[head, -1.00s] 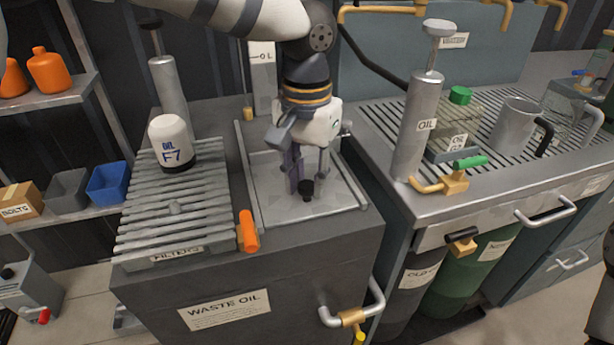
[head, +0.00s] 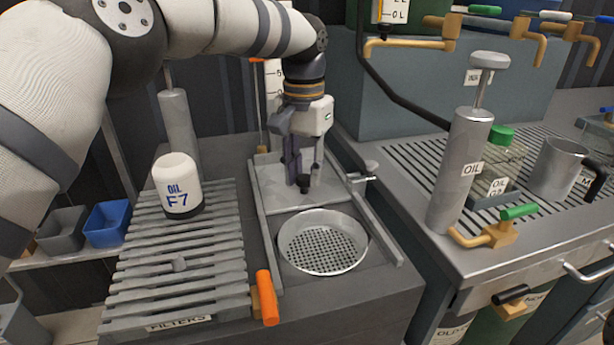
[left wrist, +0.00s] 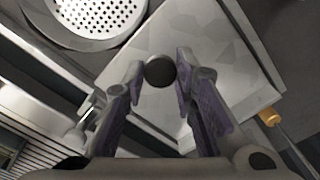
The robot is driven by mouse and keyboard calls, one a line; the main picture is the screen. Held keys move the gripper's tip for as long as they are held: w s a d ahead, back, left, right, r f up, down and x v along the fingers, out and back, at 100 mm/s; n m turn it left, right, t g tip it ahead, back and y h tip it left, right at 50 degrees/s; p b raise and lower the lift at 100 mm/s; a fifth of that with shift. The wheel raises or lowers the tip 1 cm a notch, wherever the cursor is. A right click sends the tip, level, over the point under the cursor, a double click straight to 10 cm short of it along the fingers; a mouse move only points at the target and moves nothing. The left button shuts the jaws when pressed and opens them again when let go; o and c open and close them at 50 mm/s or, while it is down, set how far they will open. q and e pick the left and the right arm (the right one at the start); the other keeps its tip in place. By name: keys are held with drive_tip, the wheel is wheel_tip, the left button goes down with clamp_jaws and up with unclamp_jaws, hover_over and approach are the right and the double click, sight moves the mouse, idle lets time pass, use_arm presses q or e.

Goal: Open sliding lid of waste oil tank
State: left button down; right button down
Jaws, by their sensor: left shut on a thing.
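The waste oil tank (head: 350,305) stands in the middle of the head view. Its flat grey sliding lid (head: 270,187) lies between side rails toward the back of the tank top. In front of the lid, a round opening with a perforated strainer (head: 323,243) is uncovered. My left gripper (head: 303,176) points down at the lid and is shut on its black knob (head: 303,184). In the left wrist view the knob (left wrist: 159,71) sits between the fingers, with the lid (left wrist: 215,55) below and the strainer (left wrist: 98,14) at the top left. My right gripper is not in view.
A slatted filter rack (head: 180,270) with a white oil filter (head: 177,185) is at the left. An orange-handled valve (head: 266,297) is beside the tank's left rail. A metal oil pump (head: 461,170) stands on the right bench. A small tap (head: 361,175) is beside the right rail.

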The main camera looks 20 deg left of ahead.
use_arm(q)
drive_tip(key=c, duration=1.3)
unclamp_jaws()
wheel_tip(320, 180, up, 7)
drive_tip(key=shift+r, duration=0.2)
